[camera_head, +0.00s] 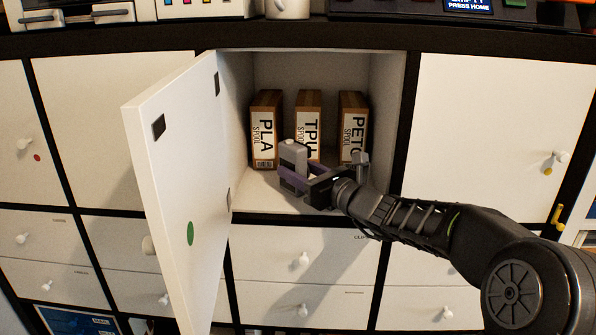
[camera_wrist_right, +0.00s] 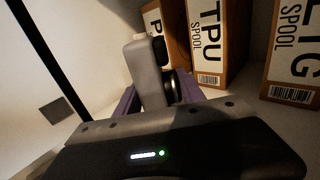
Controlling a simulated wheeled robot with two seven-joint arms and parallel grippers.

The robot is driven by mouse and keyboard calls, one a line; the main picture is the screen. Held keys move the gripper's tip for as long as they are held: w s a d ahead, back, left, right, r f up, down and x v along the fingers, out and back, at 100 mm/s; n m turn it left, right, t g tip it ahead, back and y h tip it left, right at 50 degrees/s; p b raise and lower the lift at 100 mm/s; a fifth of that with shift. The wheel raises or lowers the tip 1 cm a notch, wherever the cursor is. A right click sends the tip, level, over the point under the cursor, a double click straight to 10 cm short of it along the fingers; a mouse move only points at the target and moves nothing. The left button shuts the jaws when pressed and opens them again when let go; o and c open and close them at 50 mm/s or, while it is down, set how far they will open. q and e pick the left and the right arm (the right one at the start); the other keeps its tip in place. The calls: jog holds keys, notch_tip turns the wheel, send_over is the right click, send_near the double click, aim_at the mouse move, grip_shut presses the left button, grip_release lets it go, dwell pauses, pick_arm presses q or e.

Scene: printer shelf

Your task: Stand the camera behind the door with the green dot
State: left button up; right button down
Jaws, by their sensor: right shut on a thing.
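The door with the green dot (camera_head: 182,195) stands open, swung out to the left of its compartment. The camera (camera_head: 293,157), a small grey upright body, is in the compartment opening; the right wrist view shows it with a dark round lens on its right side (camera_wrist_right: 146,72). My right gripper (camera_head: 300,178) reaches into the compartment from the right, its purple fingers shut on the camera. Whether the camera's base touches the compartment floor (camera_head: 262,196) is hidden by the gripper. My left gripper is not in view.
Three spool boxes stand at the back of the compartment: PLA (camera_head: 264,130), TPU (camera_head: 308,125) and PETG (camera_head: 353,128). Free floor shows at the front left, beside the open door. A closed door with a yellow dot (camera_head: 495,140) is to the right, and drawers (camera_head: 300,262) are below.

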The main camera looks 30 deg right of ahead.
aim_at(306, 174)
jog(key=shift+r, duration=0.1)
jog(key=c, duration=0.7)
grip_release()
jog(key=shift+s, duration=0.1)
jog(key=s, duration=0.5)
jog(key=s+d+b, duration=0.1)
jog(key=s, duration=0.1)
jog(key=shift+s, duration=0.15)
